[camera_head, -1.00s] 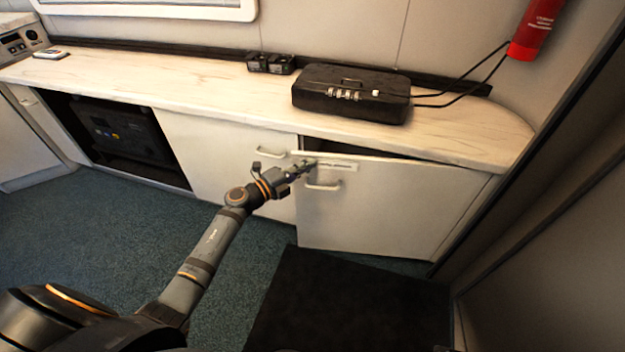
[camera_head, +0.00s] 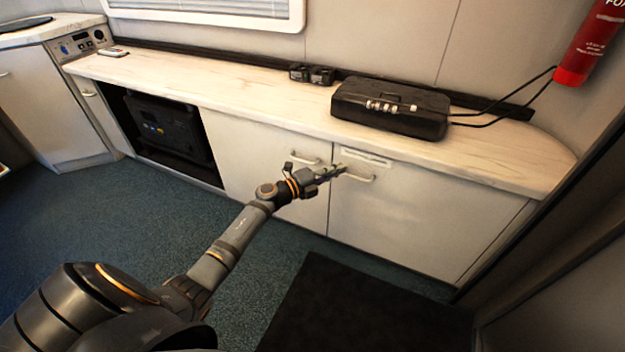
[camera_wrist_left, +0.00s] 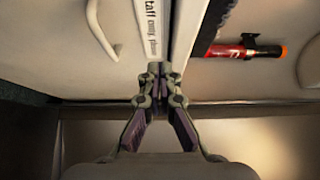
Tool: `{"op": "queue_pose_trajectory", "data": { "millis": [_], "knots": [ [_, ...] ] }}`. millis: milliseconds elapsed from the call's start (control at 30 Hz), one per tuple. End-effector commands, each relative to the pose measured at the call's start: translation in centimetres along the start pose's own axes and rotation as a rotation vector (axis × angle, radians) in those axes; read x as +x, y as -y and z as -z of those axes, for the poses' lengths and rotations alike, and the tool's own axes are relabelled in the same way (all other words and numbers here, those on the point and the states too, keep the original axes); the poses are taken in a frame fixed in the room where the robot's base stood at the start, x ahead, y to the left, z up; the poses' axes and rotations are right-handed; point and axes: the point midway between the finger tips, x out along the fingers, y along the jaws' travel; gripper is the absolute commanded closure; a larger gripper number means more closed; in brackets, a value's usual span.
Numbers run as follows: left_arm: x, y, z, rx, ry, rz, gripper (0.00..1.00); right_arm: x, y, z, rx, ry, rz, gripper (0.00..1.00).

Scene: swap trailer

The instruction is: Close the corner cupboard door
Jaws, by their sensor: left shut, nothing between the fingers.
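The corner cupboard door (camera_head: 420,215) is the white panel at the right end of the cabinet run. It looks flush with the front, and no dark gap shows under the counter. Its curved handle (camera_head: 358,177) and label strip (camera_head: 366,157) are near the top left; both show in the wrist view, handle (camera_wrist_left: 98,30) and label (camera_wrist_left: 150,28). My left gripper (camera_head: 340,169) is shut and empty, at the door's upper left by the handle. In the wrist view its fingertips (camera_wrist_left: 160,68) are together close to the label; contact is unclear. My right gripper is not in view.
The marbled counter (camera_head: 230,92) runs above the doors, with a black case (camera_head: 390,108) on it. A red fire extinguisher (camera_head: 590,40) hangs at the right. An open bay (camera_head: 165,130) is at the left. A dark mat (camera_head: 360,310) lies on the floor.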

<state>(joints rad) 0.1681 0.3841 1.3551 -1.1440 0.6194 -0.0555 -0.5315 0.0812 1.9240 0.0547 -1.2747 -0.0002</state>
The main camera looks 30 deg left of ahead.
Motion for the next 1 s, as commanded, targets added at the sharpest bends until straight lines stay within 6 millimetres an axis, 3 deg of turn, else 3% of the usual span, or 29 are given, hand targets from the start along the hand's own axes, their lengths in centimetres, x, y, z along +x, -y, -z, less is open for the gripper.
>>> {"op": "queue_pose_trajectory", "data": {
  "millis": [33,200,400,867,1000],
  "knots": [
    [-1.5,-0.1,-0.3,0.006,0.000,-0.008,1.00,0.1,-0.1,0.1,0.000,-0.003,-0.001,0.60],
    [-5.5,-0.1,-1.0,0.005,-0.001,-0.008,1.00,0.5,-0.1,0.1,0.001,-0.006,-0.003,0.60],
    [-8.6,0.0,-1.5,0.003,-0.001,-0.004,1.00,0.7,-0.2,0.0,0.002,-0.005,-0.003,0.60],
    [-9.3,0.0,-1.7,0.000,0.003,-0.001,1.00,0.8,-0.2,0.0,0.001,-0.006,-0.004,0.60],
    [-9.5,-1.5,-2.3,-0.126,0.138,0.004,1.00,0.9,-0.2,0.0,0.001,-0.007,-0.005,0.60]
  ]
}}
